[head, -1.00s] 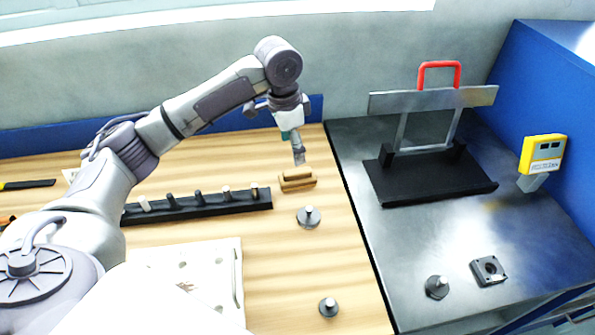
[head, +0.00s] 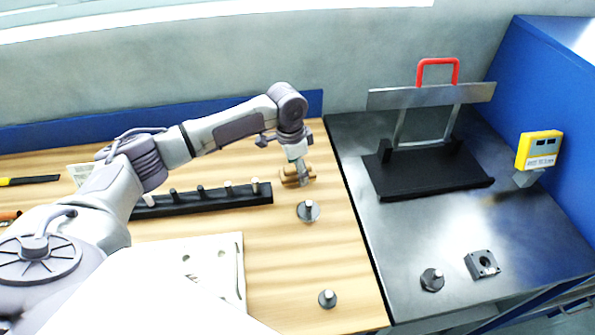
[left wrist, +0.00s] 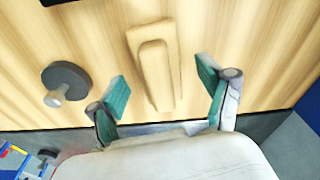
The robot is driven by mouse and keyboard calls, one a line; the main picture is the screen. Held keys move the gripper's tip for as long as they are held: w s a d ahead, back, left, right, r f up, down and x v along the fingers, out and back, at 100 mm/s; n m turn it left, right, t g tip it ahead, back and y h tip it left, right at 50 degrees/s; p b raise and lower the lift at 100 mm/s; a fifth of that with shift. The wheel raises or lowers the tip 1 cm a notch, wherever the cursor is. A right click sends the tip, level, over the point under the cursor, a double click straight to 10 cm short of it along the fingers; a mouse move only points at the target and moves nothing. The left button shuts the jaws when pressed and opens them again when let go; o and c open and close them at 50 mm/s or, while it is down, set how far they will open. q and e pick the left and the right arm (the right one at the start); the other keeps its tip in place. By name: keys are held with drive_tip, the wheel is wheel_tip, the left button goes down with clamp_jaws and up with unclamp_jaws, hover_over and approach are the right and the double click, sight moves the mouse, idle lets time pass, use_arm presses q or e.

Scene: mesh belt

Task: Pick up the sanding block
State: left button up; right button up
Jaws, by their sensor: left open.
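The sanding block (head: 290,178) is a tan wooden block with a raised grip, lying on the wooden bench (head: 290,262). My left gripper (head: 299,176) is right above it in the head view and covers part of it. In the left wrist view the block (left wrist: 155,60) lies lengthwise ahead of the open jaws. The two green-padded fingers (left wrist: 163,88) stand apart, one to each side of the block's near end. Nothing is between the pads in their grasp. My right gripper is not in view.
A grey knobbed disc (head: 308,211) sits just in front of the block, and another (head: 327,299) nearer me. A black peg rail (head: 200,203) lies to the left. At right, a dark metal surface (head: 400,240) holds a black stand with a red handle (head: 438,68).

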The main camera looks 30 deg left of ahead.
use_arm(q)
drive_tip(key=c, duration=1.4)
drive_tip(key=shift+r, duration=0.1)
drive_tip(key=shift+r, duration=0.4)
drive_tip(key=r, duration=0.1)
drive_tip(key=r+b, duration=0.1)
drive_tip(key=r, duration=0.1)
drive_tip(key=shift+w+d+r, duration=0.25)
drive_tip(key=shift+w+d, duration=0.05)
drive_tip(key=shift+w+d+r+b, duration=0.5)
drive_tip(key=shift+w+d+r, duration=0.65)
drive_tip(key=shift+w, duration=0.2)
drive_tip(key=shift+w+d+r+b, duration=0.5)
drive_tip(key=shift+w+d+r, duration=0.6)
drive_tip(key=shift+w+d, duration=0.25)
drive_tip(key=shift+w+d+r+b, duration=0.5)
drive_tip(key=shift+w+d+r, duration=0.6)
drive_tip(key=shift+w, duration=0.3)
